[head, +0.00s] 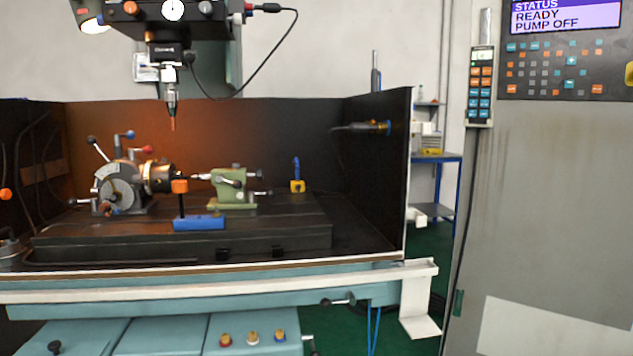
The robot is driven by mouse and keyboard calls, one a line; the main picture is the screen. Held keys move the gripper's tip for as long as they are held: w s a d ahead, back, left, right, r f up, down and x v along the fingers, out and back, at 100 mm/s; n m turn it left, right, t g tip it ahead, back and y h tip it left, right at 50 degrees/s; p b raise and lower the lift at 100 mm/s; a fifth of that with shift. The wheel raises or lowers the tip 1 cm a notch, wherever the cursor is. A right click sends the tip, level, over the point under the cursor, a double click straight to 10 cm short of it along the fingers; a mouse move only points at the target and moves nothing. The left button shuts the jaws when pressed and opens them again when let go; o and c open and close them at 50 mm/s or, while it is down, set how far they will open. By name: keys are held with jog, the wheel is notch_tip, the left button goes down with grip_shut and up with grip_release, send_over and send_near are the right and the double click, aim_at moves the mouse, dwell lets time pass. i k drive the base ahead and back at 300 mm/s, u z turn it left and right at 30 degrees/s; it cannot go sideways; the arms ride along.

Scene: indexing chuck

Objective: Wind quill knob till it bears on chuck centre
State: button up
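The indexing head (118,190) stands at the left on the machine table, with its round chuck (156,177) facing right. The green tailstock (232,188) stands to the right of it. A thin quill point (200,177) reaches left from the tailstock toward the chuck; I cannot tell whether it touches anything there. A dark knob (253,174) sticks out at the tailstock's right end and looks like the quill knob. Dark levers also show on the tailstock. My gripper is not in view.
A blue block with an orange-topped post (199,223) stands in front of the chuck. The spindle with its tool (172,105) hangs above. A dark enclosure wall (376,170) closes the right side. A grey control cabinet (555,200) stands far right.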

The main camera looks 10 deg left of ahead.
aim_at(259, 175)
jog(key=u, duration=1.05)
jog(key=i, duration=0.7)
jog(key=u, duration=0.2)
